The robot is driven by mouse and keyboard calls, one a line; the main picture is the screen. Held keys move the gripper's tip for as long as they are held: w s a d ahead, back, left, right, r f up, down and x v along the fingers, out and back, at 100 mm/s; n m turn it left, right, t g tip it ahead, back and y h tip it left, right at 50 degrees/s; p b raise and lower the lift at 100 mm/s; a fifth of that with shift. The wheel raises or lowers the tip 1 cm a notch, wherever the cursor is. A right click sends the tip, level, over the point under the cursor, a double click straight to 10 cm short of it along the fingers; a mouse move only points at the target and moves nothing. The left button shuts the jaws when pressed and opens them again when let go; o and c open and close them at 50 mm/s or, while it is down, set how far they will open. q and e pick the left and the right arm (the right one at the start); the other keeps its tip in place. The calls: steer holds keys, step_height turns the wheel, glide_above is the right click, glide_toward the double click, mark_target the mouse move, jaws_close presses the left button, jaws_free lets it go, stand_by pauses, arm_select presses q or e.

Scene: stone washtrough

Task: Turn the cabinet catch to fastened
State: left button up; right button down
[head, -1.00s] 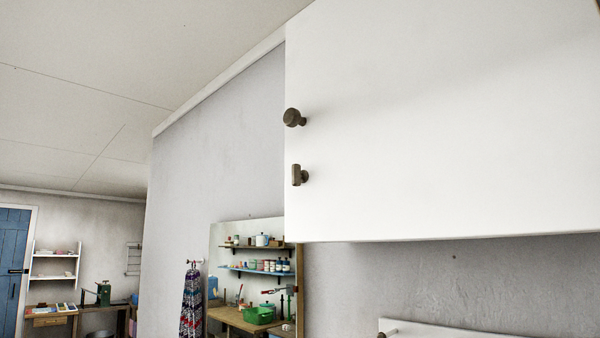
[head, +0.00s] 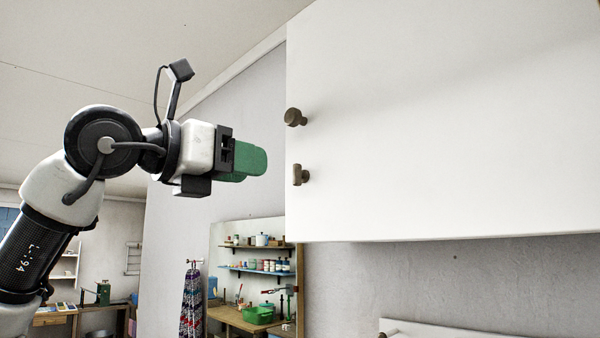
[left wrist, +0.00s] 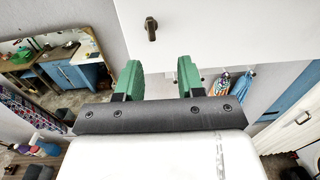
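The cabinet catch (head: 299,175) is a small brown metal turn-piece low on the left edge of the white cabinet door (head: 440,120). Its bar looks upright. In the left wrist view a brown upright piece that looks like the catch (left wrist: 151,28) shows beyond the fingers. My left gripper (head: 262,161) comes in from the left, with green fingers pointing at the cabinet. It is just left of and slightly above the catch, apart from it. In the left wrist view its two fingers (left wrist: 159,80) are spread with nothing between them. My right gripper is out of view.
A round brown knob (head: 295,117) sits above the catch on the same door. A mirror (head: 250,275) reflecting shelves and a bench hangs on the wall below left. A patterned cloth (head: 192,300) hangs beside it. The space before the door is clear.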

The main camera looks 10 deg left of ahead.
mark_target(294, 171)
arm_select(q)
steer(key=shift+t+y, duration=0.3)
steer(key=shift+y, duration=0.1)
steer(key=p+x, duration=0.1)
steer(key=x, duration=0.2)
steer(key=p+x, duration=0.2)
steer(key=x, duration=0.1)
steer(key=r+p+x, duration=0.1)
steer(key=p+x, duration=0.1)
steer(key=x, duration=0.1)
steer(key=shift+w+a, duration=0.2)
steer(key=shift+w, duration=0.2)
steer(key=shift+w+d+p, duration=0.25)
steer(key=shift+w+p, duration=0.05)
steer(key=shift+f, duration=0.1)
jaws_close()
